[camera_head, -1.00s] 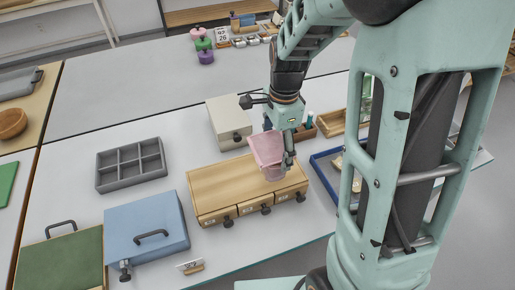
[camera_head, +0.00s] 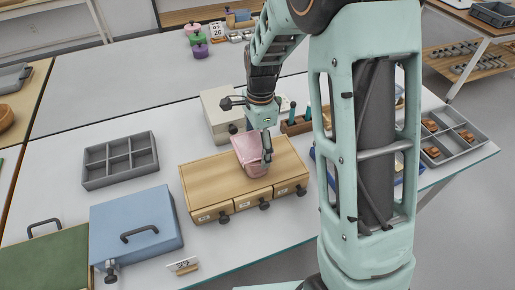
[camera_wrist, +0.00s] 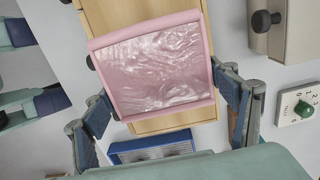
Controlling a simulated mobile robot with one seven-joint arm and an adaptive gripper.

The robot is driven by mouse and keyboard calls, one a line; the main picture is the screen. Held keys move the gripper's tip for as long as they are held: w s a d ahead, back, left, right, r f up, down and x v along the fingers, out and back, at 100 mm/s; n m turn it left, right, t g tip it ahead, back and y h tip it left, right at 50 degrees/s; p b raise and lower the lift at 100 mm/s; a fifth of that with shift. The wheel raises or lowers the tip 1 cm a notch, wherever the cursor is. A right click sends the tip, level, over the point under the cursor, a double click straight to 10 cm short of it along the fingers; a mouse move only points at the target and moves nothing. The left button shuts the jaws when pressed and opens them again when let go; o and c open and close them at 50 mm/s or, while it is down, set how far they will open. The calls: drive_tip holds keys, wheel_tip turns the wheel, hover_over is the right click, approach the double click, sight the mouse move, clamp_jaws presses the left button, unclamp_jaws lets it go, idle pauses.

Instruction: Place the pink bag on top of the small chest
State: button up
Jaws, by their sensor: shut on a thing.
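The pink bag (camera_head: 247,150), an open-topped pouch with a pale marbled inside, is in my gripper (camera_head: 262,152). In the wrist view the fingers stand at both sides of the bag (camera_wrist: 155,65), which hides much of what lies under it. The bag is over the light wooden chest (camera_head: 212,178), which has three small front drawers with dark knobs; the chest also shows in the wrist view (camera_wrist: 115,12). I cannot tell whether the bag touches its top. Another small cream box (camera_head: 219,112) with a dark knob stands just behind it.
A blue case (camera_head: 137,230) and a grey divided tray (camera_head: 120,160) stand left of the wooden chest. A brown rack (camera_head: 296,127) is behind right, and a blue-edged tray (camera_head: 318,165) is at the right, partly behind my arm. A number card (camera_head: 183,265) lies in front.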

drive_tip(key=o, duration=0.7)
drive_tip(key=shift+f, duration=0.15)
drive_tip(key=o, duration=0.5)
drive_tip(key=shift+c, duration=0.2)
wheel_tip(320, 180, up, 12)
drive_tip(key=shift+d+r+p, duration=0.25)
drive_tip(key=shift+p, duration=0.05)
drive_tip(key=shift+w, duration=0.1)
